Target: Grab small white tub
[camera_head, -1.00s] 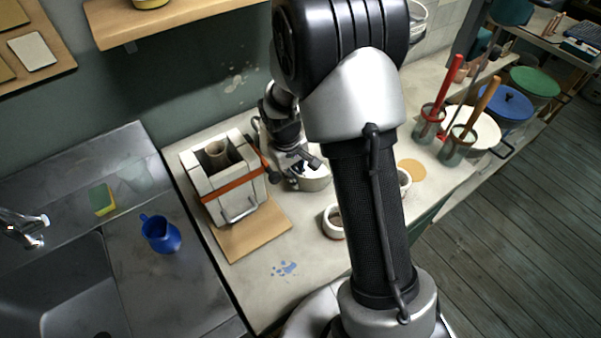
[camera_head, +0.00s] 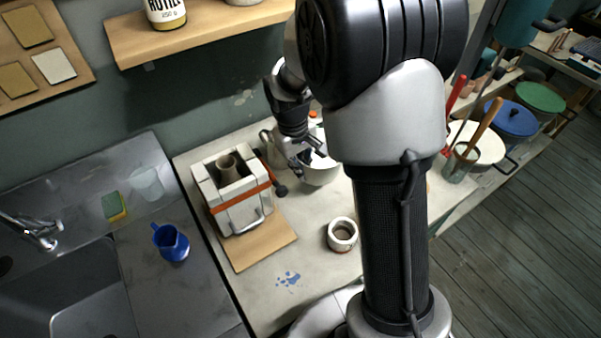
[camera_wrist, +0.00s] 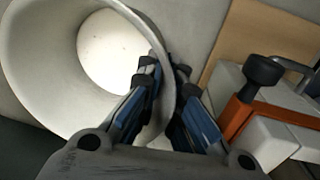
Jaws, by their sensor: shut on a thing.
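The small white tub (camera_head: 320,174) is round and open at the top, and it is over the back of the worktop in the head view. It fills the left of the wrist view (camera_wrist: 40,60), with its pale round bottom visible inside. My gripper (camera_head: 309,156) is shut on the tub's wall. In the wrist view my gripper (camera_wrist: 166,72) has one finger inside the rim and the other outside. The tub appears raised above the worktop. My arm hides part of the area to its right.
A strapped white plaster mould (camera_head: 238,210) stands on a wooden board (camera_head: 262,248) left of the tub. A small white ring-shaped pot (camera_head: 342,235) stands in front. A blue jug (camera_head: 171,243) is by the sink. A shelf (camera_head: 205,32) overhangs the back.

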